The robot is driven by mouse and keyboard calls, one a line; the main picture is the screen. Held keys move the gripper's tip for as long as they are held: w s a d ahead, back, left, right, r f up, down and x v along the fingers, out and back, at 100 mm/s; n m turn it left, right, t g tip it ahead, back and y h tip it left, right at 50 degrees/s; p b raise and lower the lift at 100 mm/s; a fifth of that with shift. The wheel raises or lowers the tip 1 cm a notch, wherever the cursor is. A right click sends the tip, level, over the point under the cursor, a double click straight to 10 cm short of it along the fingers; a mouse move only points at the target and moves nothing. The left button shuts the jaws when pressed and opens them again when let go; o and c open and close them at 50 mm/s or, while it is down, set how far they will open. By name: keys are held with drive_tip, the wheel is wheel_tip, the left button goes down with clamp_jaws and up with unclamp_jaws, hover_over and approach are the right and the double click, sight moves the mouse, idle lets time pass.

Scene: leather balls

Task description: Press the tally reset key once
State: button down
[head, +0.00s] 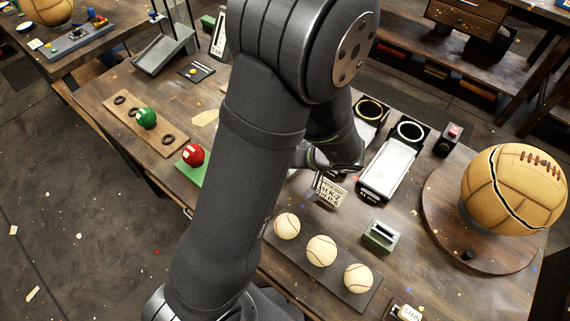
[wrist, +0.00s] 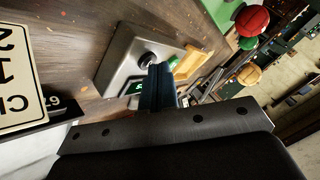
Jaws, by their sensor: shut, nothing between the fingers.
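In the wrist view a silver metal box (wrist: 117,70) sits on the wooden bench, with a round black key (wrist: 148,60) on its face and a small green lit display (wrist: 135,88) beside it. The box looks like the tally unit; no label on the key is readable. My gripper (wrist: 160,70) is shut and empty, its blue-black fingertips overlapping the box near the key and display. I cannot tell whether they touch the key. In the head view my arm hides the box, and only part of my gripper (head: 340,160) shows.
A small lettered sign (head: 329,190) stands close to my gripper. Three white balls lie on a dark strip (head: 353,293). A red ball (head: 193,155) and a green ball (head: 146,119) are at left. A cracked tan ball (head: 515,188) sits on a round board at right.

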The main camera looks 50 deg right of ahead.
drive_tip(key=shift+f, duration=0.2)
idle(0.3)
drive_tip(key=shift+r, duration=0.85)
drive_tip(key=shift+r, duration=2.55)
drive_tip(key=shift+f, duration=0.1)
wheel_tip(320, 180, up, 4)
drive_tip(key=shift+f, duration=0.1)
